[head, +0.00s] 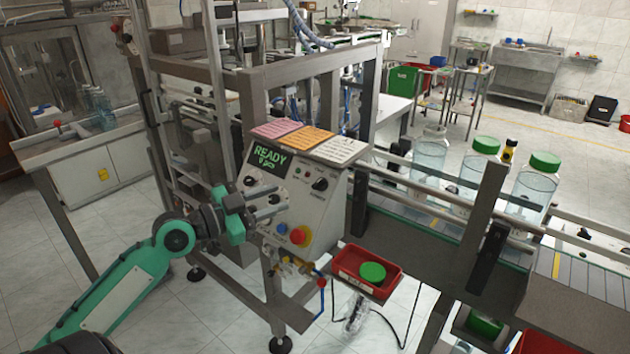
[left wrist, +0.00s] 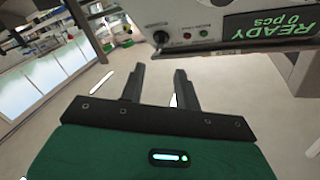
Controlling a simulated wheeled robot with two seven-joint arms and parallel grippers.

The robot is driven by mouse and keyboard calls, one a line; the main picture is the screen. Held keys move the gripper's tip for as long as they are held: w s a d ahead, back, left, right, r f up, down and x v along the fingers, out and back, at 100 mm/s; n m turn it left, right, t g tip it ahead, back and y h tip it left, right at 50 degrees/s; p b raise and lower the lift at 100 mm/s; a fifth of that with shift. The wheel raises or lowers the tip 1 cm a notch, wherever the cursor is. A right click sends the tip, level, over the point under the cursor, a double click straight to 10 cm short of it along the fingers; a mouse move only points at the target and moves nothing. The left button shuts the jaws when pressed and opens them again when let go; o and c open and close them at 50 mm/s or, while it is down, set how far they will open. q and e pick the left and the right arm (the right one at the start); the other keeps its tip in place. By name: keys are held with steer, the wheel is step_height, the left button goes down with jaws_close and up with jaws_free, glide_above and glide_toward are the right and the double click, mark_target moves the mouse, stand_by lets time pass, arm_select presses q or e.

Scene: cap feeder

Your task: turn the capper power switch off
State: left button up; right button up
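The capper control box (head: 322,222) is grey, with a lit green display (head: 267,158) reading READY. A black rotary switch (head: 320,184) sits on its front panel, upper right; its label is too small to read surely. The switch also shows in the left wrist view (left wrist: 161,38), beyond the fingers. My left gripper (head: 281,202) is in front of the panel, left of and below the switch and apart from it. In the left wrist view my left gripper (left wrist: 160,80) has its fingers spread with nothing between them. My right gripper is not in view.
Below the switch are a red mushroom button (head: 299,236) on yellow and a blue button (head: 282,228). A red tray (head: 345,272) with a green cap hangs beneath. The conveyor (head: 415,215) with green-capped jars runs right. Metal frame posts stand behind the gripper.

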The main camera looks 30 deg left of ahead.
mark_target(316, 184)
arm_select(q)
steer(key=p+x, duration=0.3)
steer(key=x, duration=0.5)
steer(key=shift+w+d+r+p, duration=0.1)
steer(key=shift+w+p, duration=0.15)
steer(key=shift+p, duration=0.1)
steer(key=shift+x, duration=0.9)
steer(key=shift+c, duration=0.4)
steer(key=c, duration=0.6)
steer(key=shift+p, duration=0.3)
